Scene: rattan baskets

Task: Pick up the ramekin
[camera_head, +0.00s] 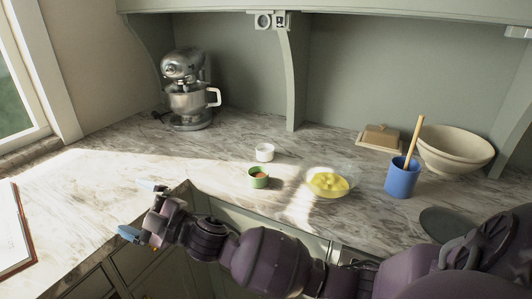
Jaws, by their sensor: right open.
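Two small cups stand on the marble counter, and I cannot tell for sure which one is the ramekin. One is a white ramekin-like cup (264,152), upright and seemingly empty. The other is a green cup (258,178) just in front of it, with something orange-brown inside. My right gripper (141,210) is open and empty at the counter's front edge, left of both cups and well apart from them. Its arm reaches in from the right along the front of the counter. My left gripper is not in view.
A glass bowl (328,182) with yellow contents stands right of the cups. Beyond it are a blue crock (401,178) with a wooden stick, a butter dish (380,138) and a cream bowl (455,150). A stand mixer (187,90) is at the back left.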

